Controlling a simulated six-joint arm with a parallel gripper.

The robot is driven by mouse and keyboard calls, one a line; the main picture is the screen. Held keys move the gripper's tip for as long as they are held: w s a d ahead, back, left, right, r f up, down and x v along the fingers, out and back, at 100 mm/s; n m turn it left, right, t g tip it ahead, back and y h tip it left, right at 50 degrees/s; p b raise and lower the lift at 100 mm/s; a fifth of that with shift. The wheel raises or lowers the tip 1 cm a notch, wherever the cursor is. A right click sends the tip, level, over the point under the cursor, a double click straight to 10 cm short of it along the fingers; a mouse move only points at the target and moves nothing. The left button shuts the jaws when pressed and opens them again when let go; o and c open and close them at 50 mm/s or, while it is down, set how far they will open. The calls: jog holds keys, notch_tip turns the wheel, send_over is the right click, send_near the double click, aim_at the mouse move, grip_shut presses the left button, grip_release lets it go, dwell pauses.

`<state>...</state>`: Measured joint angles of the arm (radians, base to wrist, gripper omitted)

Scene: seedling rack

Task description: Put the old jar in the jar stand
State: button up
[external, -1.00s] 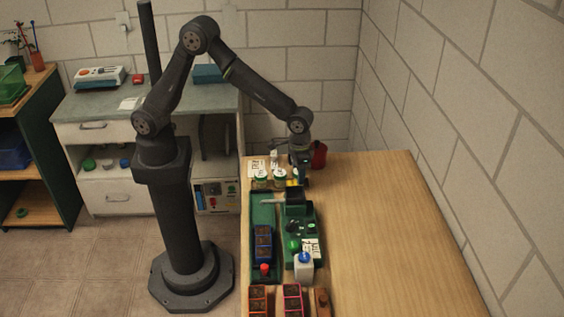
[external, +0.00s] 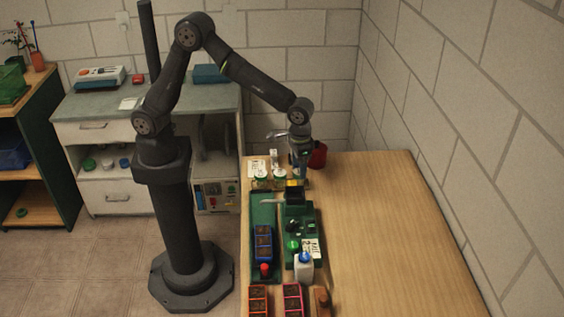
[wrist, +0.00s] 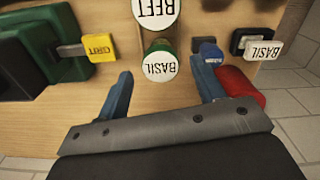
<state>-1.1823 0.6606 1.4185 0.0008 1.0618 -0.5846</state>
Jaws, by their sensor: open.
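Two jars with green lids and round white top labels stand side by side. The one marked BASIL (wrist: 160,66) lies ahead of and between my finger tips in the wrist view, and the BEET jar (wrist: 156,10) is beyond it, cut by the top edge. In the external view they are the right jar (external: 281,178) and left jar (external: 262,179). My gripper (external: 298,174) is open and empty, just right of the jars. A dark holder with a BASIL tag (wrist: 262,48) is at the right in the wrist view. Which jar is the old one, and which piece is the stand, I cannot tell.
A red pot (wrist: 241,88) stands close beside my right finger. A green device (external: 298,225) with a yellow tag (wrist: 98,47) is on the other side. Seedling trays (external: 263,243) and a white bottle (external: 304,268) stand nearer the camera. The table's right side is clear.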

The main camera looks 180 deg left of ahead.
notch_tip(320, 180, up, 9)
jog(key=shift+f, duration=0.15)
dwell(0.4)
notch_tip(320, 180, down, 12)
jog(key=shift+f, duration=0.2)
notch_tip(320, 180, up, 3)
jog(key=shift+f, duration=0.1)
jog(key=shift+r, duration=0.6)
jog(key=shift+f, duration=0.1)
